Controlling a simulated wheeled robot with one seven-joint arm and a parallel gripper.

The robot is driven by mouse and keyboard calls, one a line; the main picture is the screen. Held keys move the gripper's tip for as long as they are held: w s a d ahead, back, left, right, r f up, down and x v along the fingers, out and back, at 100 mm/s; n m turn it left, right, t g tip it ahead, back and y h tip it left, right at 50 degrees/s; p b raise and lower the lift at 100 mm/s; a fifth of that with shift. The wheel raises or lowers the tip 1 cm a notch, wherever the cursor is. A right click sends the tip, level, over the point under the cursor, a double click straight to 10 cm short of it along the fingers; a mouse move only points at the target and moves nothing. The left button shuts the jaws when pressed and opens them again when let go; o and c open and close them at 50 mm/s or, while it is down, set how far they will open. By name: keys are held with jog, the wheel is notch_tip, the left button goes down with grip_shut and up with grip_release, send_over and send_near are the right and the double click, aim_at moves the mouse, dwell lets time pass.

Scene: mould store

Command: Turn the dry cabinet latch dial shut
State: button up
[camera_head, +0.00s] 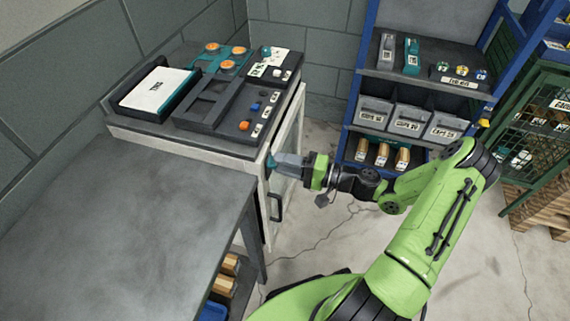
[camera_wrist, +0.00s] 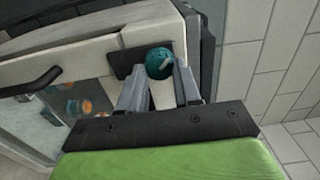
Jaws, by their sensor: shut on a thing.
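The dry cabinet (camera_head: 212,148) is a pale cabinet with a glass front door (camera_wrist: 75,105) and a dark door handle (camera_head: 276,205). Its latch dial is a round teal knob (camera_wrist: 159,62) with a pale mark, on a dark plate at the upper part of the front. My gripper (camera_wrist: 164,72) is shut on the dial, with one grey finger at either side of it. In the head view my gripper (camera_head: 276,163) reaches the cabinet front from the right, and only a little teal of the dial shows. The door looks flush or nearly so; I cannot tell exactly.
A white-labelled box (camera_head: 160,90), orange-topped round pieces and dark trays lie on the cabinet top. A grey workbench (camera_head: 110,220) stands at the left front. A blue shelf rack (camera_head: 352,105) with grey bins stands behind my arm. Open floor lies right of the cabinet.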

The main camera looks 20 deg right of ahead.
jog(key=shift+f, duration=0.1)
jog(key=o, duration=1.1)
jog(key=shift+c, duration=0.2)
jog(key=p+v, duration=0.2)
jog(key=v, duration=1.3)
jog(key=shift+s+d+p, duration=0.25)
jog(key=shift+d+p, duration=0.1)
